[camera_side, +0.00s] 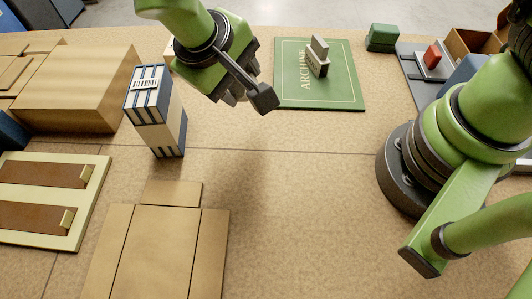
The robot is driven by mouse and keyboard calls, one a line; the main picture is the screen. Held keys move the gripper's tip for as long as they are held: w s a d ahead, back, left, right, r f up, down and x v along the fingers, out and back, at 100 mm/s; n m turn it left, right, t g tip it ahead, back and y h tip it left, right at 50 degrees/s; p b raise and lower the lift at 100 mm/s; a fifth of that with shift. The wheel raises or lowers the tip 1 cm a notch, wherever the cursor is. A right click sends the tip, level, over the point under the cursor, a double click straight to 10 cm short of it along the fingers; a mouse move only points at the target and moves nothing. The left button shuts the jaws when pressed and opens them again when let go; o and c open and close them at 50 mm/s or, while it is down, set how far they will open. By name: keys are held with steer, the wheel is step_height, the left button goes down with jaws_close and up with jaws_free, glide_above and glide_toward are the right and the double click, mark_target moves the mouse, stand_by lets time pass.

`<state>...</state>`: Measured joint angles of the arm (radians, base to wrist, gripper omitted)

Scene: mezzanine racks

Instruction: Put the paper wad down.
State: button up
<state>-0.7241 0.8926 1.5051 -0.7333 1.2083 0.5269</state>
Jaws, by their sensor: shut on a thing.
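My gripper (248,98) is in the upper middle, above the tan table top. Its dark fingers point down and to the right, between the blue-and-cream striped boxes and the green mat. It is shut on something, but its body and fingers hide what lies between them. I take this to be the paper wad, though no part of it shows clearly. No loose paper wad can be made out on the table.
Striped boxes (162,133) stand left of my gripper. A green ARCHIVE mat (345,92) bears a grey stamp-like object (318,59). Cardboard boxes (82,88) and flat cardboard (152,255) lie left and in front. The middle front table is clear.

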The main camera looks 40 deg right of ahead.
steer(key=s+m+g, duration=0.2)
steer(key=s+m, duration=0.4)
steer(key=f, duration=0.6)
steer(key=a+f, duration=0.1)
steer(key=f, duration=0.2)
steer(key=shift+s+f, duration=0.2)
steer(key=shift+s, duration=0.05)
steer(key=shift+f, duration=0.15)
steer(key=o, duration=0.9)
